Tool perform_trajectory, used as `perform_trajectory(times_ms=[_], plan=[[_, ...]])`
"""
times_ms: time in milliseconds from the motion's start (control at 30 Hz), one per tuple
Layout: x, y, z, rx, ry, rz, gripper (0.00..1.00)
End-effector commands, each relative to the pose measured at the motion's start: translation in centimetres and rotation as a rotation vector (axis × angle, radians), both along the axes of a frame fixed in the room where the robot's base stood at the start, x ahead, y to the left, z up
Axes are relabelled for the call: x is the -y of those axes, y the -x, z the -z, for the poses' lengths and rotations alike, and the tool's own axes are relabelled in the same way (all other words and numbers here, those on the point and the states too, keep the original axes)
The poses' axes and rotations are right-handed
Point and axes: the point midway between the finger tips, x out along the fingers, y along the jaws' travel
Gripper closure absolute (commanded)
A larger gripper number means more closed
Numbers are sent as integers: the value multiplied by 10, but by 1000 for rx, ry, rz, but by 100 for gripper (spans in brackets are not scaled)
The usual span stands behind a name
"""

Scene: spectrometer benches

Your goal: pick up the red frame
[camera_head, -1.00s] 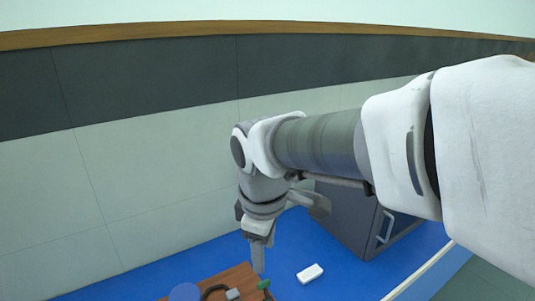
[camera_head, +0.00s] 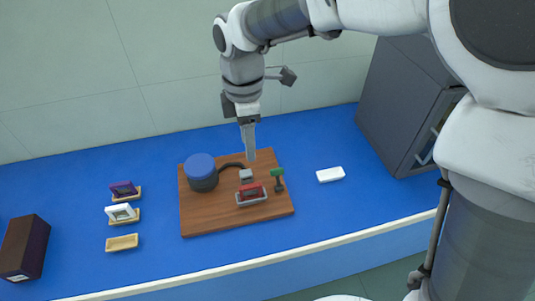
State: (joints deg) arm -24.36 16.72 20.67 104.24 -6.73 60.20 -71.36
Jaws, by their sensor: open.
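The red frame (camera_head: 251,190) is small and sits in a grey holder (camera_head: 253,201) on the wooden board (camera_head: 213,222). My gripper (camera_head: 249,156) points down over the back part of the board, behind the red frame in the picture and apart from it. Its jaws are open, with nothing seen between them. The fingers overlap in this view, so their gap is hard to see.
A blue round-topped device (camera_head: 201,169), a dark cable and a green-topped post (camera_head: 278,178) stand near the red frame. To the left are a purple frame (camera_head: 122,188), a white frame (camera_head: 120,212), an empty wooden stand (camera_head: 122,243) and a dark box (camera_head: 24,247). A white block (camera_head: 330,174) and grey cabinet (camera_head: 405,100) are right.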

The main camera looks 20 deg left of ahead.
Motion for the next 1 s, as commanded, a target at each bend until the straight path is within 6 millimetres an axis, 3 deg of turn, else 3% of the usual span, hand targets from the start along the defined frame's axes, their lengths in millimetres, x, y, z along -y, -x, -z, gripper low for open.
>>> perform_trajectory(times_ms=[500, 767, 1000], plan=[[0, 1, 102, -3, 3, -1, 48], [0, 0, 122, -2, 1, 0, 48], [-2, 0, 156, -3, 3, 0, 48]])
